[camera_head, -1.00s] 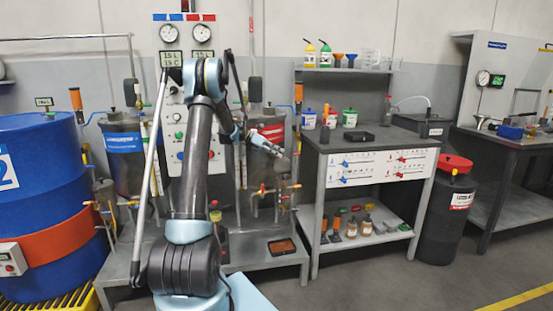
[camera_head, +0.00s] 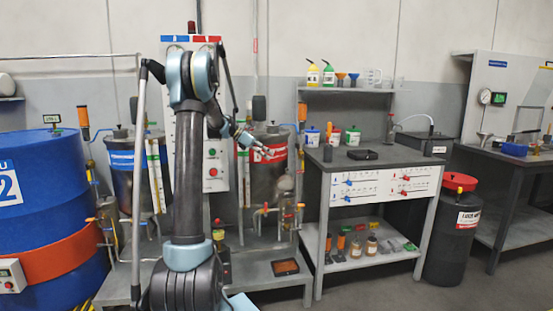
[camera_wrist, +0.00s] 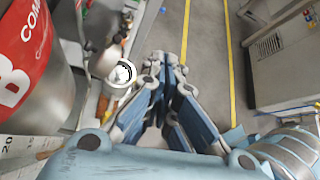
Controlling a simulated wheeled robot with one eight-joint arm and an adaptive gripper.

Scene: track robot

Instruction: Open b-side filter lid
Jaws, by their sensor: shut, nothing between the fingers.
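The B-side tank (camera_head: 272,175) is a steel drum with a red label, right of my arm in the head view. Its red label (camera_wrist: 22,45) fills the left of the wrist view. Beside the tank is a small steel filter canister (camera_head: 286,184). From above in the wrist view, its round top (camera_wrist: 121,73) shows as a pale disc with a dark rim; I cannot tell whether the lid is seated or loose. My gripper (camera_wrist: 169,60) is shut and empty, right of that top and apart from it.
Pipes and valves (camera_head: 262,210) run below the tank and canister. A workbench (camera_head: 325,152) stands just right. The A-side tank (camera_head: 122,178) with a blue label and a blue drum (camera_head: 45,190) are left. The floor (camera_wrist: 208,75) with yellow lines is clear right of my fingers.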

